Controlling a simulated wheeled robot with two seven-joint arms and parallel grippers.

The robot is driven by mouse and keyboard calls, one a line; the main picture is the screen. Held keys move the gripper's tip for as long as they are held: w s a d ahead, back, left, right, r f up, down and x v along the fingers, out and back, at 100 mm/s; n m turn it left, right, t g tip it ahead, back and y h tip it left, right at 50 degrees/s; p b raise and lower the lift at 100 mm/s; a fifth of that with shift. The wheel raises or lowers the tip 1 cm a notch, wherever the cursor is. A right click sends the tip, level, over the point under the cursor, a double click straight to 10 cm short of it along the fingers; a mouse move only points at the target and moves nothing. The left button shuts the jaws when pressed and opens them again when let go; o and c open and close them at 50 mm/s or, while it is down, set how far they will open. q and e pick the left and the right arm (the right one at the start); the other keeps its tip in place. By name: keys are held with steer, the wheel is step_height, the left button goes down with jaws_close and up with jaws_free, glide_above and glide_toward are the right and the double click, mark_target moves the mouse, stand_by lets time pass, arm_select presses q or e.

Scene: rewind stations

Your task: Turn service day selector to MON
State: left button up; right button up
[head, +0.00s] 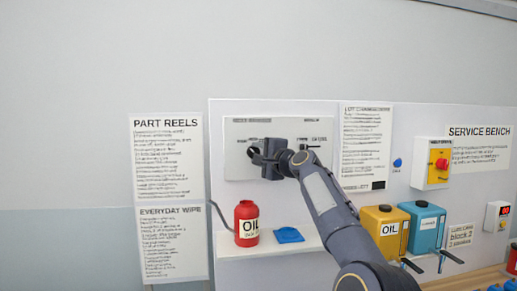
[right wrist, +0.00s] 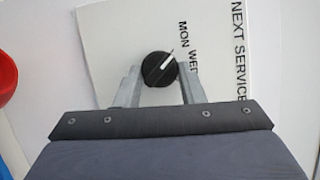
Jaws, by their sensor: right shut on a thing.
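The service day selector (right wrist: 159,69) is a round black knob with a white pointer line, seen in the right wrist view on a white panel. The panel beside it reads "MON WED" and "NEXT SERVICE". The pointer is aimed up and to the right in that view, near the "MON" lettering. My right gripper (right wrist: 160,88) has one finger on each side of the knob and is shut on it. In the head view, my right gripper (head: 262,157) is against the white panel (head: 236,130) and hides the knob. My left gripper is not in view.
Below the panel, a red oil can (head: 246,226) and a blue item (head: 289,235) are on a shelf (head: 275,248). To the right are yellow (head: 385,232) and blue (head: 425,222) containers and a yellow box with a red knob (head: 438,163).

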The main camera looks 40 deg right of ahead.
steer(key=shift+n+p, duration=0.3)
steer(key=shift+n, duration=0.2)
steer(key=o, duration=1)
steer(key=shift+s, duration=0.1)
steer(key=s+b, duration=0.1)
steer(key=s, duration=0.1)
steer(key=s+b, duration=0.1)
steer(key=s, duration=0.2)
steer(key=s+a+b, duration=0.1)
steer(key=s, duration=0.1)
steer(key=shift+s+b, duration=0.3)
